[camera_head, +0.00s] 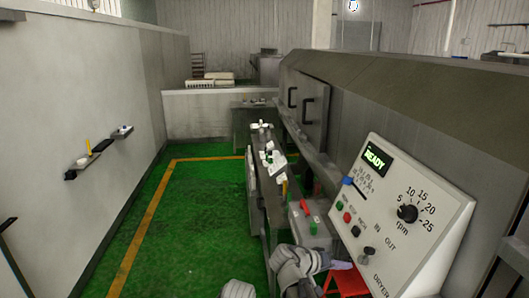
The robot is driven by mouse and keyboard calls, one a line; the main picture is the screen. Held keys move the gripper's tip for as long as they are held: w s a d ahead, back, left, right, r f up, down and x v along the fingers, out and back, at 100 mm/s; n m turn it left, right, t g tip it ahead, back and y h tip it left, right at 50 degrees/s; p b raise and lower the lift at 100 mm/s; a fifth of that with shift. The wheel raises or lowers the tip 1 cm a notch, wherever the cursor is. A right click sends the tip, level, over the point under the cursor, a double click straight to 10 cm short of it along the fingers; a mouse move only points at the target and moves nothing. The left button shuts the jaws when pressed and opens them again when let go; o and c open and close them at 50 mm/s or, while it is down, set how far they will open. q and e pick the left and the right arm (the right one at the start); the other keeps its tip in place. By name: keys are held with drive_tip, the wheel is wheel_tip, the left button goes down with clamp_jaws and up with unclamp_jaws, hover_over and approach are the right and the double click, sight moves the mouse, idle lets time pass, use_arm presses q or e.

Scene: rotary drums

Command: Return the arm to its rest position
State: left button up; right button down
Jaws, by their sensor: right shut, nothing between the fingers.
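My right arm comes in at the bottom centre. Its gripper (326,262) is small and partly lost against the machine, with its fingers shut and empty. It is beside the lower left edge of the slanted dryer control panel (420,240), and I cannot tell if it touches anything. The panel has a green READY display (377,159), a black rpm knob (407,213) and several coloured buttons. A grey rounded arm part of mine shows at the bottom edge, left of the right arm. My left gripper is not in view.
A grey box with red and green controls (309,224) stands just beyond my right gripper. A red object (346,280) is low by the panel. The long grey machine (400,105) fills the right. Green floor (200,205) is clear to the left, up to a wall with small shelves (88,160).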

drive_tip(key=s+a+f+n+g+y, duration=0.3)
drive_tip(key=s+a+f+y, duration=0.6)
drive_tip(key=s+f+y, duration=0.3)
drive_tip(key=s+a+f+n+b, duration=0.1)
drive_tip(key=s+a+f+b, duration=0.1)
drive_tip(key=a+f+b, duration=0.3)
drive_tip(key=s+a+f+n+g+h+b, duration=0.1)
drive_tip(key=a+f+b, duration=0.5)
drive_tip(key=f+b, duration=0.7)
drive_tip(key=shift+s+f+n+b, duration=0.4)
drive_tip(key=shift+s+n, duration=0.4)
drive_tip(key=shift+s, duration=0.35)
